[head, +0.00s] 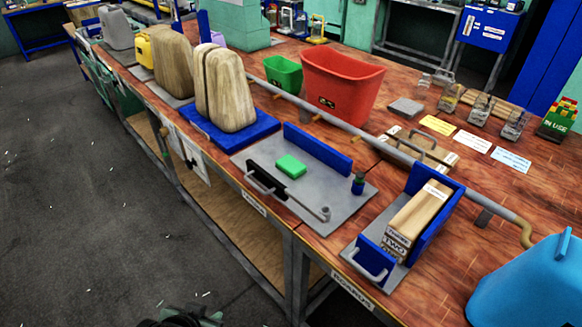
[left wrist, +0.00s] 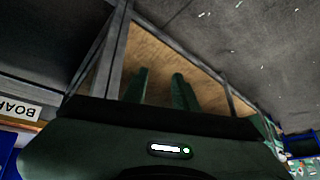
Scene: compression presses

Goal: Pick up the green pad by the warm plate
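The green pad (head: 291,166) is a small bright green block. It lies on a flat grey plate (head: 330,206), between a blue upright bar (head: 318,148) and a black part with a metal handle (head: 262,178). I cannot tell for sure which piece is the warm plate. My left gripper (head: 185,318) just shows at the bottom edge of the head view, low over the floor and well away from the pad. In the left wrist view its two green fingers (left wrist: 159,76) stand apart with nothing between them. The pad is not in the left wrist view. My right gripper is not in view.
A press with wooden blocks (head: 415,222) between blue walls stands right of the plate. Large wooden forms on a blue base (head: 266,126) stand left. A long metal pipe (head: 330,116) runs behind, before a red bin (head: 338,85). The floor (head: 95,210) in front is clear.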

